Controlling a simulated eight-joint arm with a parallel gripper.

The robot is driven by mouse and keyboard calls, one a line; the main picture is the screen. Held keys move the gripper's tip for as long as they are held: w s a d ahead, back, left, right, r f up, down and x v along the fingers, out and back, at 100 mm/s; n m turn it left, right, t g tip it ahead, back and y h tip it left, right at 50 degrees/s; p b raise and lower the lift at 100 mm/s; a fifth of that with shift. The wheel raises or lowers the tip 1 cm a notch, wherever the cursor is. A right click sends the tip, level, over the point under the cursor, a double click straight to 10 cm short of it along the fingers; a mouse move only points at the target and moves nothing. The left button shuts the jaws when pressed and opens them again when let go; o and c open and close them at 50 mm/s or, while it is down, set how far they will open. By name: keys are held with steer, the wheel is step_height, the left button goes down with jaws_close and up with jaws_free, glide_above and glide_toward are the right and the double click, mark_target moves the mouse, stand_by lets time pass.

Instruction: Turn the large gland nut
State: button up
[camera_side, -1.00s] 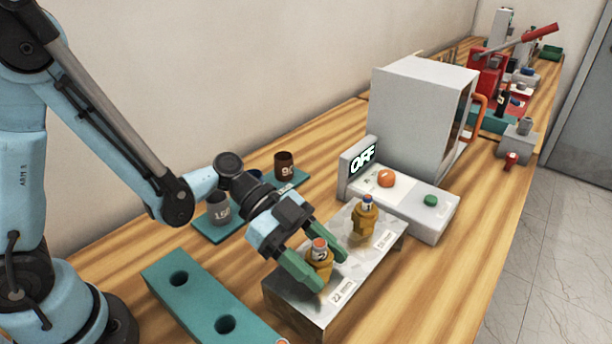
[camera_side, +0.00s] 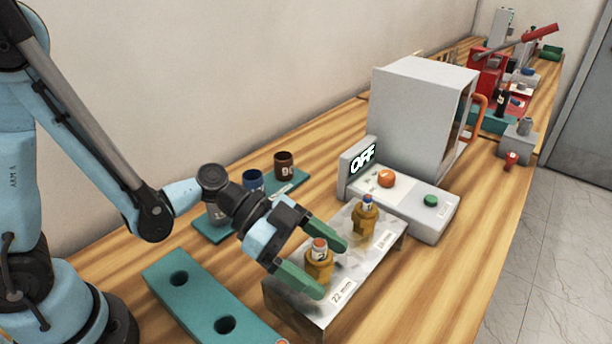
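The large gland nut (camera_side: 319,262) is a brass-coloured hex fitting with an orange-red top. It stands upright at the near end of the grey metal plate (camera_side: 313,308), by a "22 mm" label. My gripper (camera_side: 333,272) has green fingers, one on the near-left side of the nut and one on the far side. The fingers look spread, with space between them and the nut. The lower finger partly hides the nut's base. A smaller brass fitting (camera_side: 364,218) with a blue top stands farther back on the plate, clear of my gripper.
A control box (camera_side: 410,203) with an "OFF" display, an orange button and a green button stands behind the plate. A grey cabinet (camera_side: 415,105) is beyond it. A teal block (camera_side: 205,300) with holes lies at the front left. Marked sockets (camera_side: 285,165) stand on a teal stand behind my wrist.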

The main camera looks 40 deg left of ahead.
steer(key=shift+o, duration=1.1)
steer(key=shift+v, duration=3)
steer(key=shift+w, duration=0.1)
steer(key=shift+w+a+r+m+g, duration=0.15)
steer(key=shift+w+a+m+g, duration=0.2)
steer(key=shift+w+m+g, duration=0.2)
steer(key=shift+w+d+f+m+g, duration=0.1)
steer(key=shift+d+f+m+g, duration=0.5)
steer(key=shift+d, duration=0.4)
steer(key=shift+d+f+m+g, duration=0.35)
steer(key=shift+d+m+g, duration=0.15)
steer(key=shift+d+g, duration=0.35)
steer(key=shift+d+f+m+g, duration=0.5)
steer(key=shift+d+m, duration=0.05)
steer(key=shift+d, duration=0.55)
